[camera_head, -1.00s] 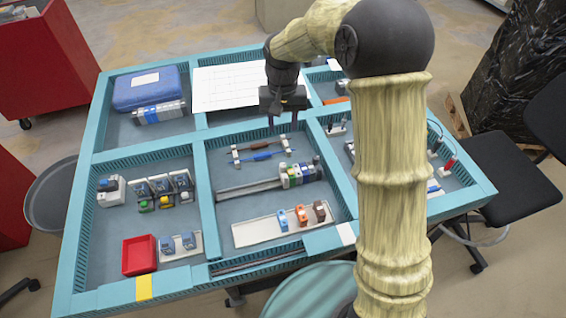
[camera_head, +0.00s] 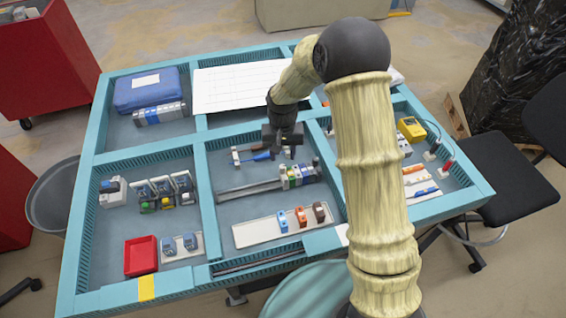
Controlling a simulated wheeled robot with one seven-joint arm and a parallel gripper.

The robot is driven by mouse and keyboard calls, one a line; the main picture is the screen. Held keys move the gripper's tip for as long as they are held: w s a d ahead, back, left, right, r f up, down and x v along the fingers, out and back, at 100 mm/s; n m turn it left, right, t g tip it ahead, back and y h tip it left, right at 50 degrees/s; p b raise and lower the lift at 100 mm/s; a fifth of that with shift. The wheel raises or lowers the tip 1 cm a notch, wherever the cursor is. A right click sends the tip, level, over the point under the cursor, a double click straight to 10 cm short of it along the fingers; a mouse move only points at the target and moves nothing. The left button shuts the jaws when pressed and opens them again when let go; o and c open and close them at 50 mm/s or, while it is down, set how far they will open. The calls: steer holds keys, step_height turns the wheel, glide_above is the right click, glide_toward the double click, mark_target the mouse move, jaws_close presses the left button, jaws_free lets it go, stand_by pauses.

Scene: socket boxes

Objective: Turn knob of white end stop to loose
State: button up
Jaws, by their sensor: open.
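A row of small terminal pieces (camera_head: 297,176) in green, white and dark colours sits at the right end of a metal rail (camera_head: 248,190) in the middle compartment. A white end stop cannot be told apart with certainty at this size, and the setting of its knob cannot be read. My gripper (camera_head: 281,153) points down, open and empty, above the far side of this row. It appears apart from the row and partly covers the tool holder behind it.
A white tray (camera_head: 255,233) with blue, orange and brown pieces lies nearer. Teal dividers (camera_head: 207,200) stand between compartments. A red bin (camera_head: 140,256) is at left.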

mark_target(283, 167)
step_height(283, 167, down, 6)
steer(key=shift+r+p, duration=0.1)
steer(key=shift+p, duration=0.25)
jaws_close()
